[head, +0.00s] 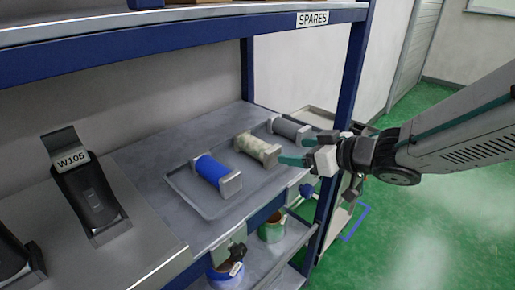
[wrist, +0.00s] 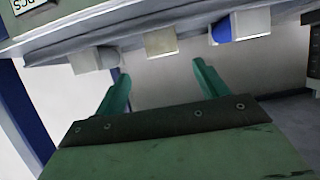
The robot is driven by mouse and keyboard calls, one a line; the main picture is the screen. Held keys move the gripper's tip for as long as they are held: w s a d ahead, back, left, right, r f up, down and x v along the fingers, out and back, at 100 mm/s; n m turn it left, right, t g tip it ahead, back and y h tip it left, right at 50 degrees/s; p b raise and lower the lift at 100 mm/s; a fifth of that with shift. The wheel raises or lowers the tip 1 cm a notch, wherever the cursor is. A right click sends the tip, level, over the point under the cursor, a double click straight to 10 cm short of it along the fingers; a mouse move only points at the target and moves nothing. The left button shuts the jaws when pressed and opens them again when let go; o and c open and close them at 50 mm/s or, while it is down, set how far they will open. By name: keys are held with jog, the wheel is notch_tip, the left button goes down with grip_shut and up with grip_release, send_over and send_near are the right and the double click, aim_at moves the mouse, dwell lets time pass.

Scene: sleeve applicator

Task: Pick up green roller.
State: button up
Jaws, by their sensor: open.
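Three rollers with pale end blocks lie in a grey tray (head: 205,208) on the shelf. The left one is a blue roller (head: 212,171). The middle one is a mottled pale greenish-cream roller (head: 252,147), the nearest to green in the tray. The right one is a grey roller (head: 287,128).
A blue upright post (head: 349,75) stands behind my gripper. An upper shelf beam (head: 180,38) with a SPARES label (head: 311,19) runs overhead. A black device marked W105 (head: 88,195) stands at left. A lower shelf holds a greenish cylindrical item (head: 272,228). Green floor is open at right.

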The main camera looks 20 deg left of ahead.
aim_at(275, 150)
jog(key=x, duration=0.6)
jog(key=shift+s+a+f, duration=0.15)
jog(key=shift+a+f, duration=0.05)
jog(key=shift+a, duration=0.05)
jog(key=c, duration=1.3)
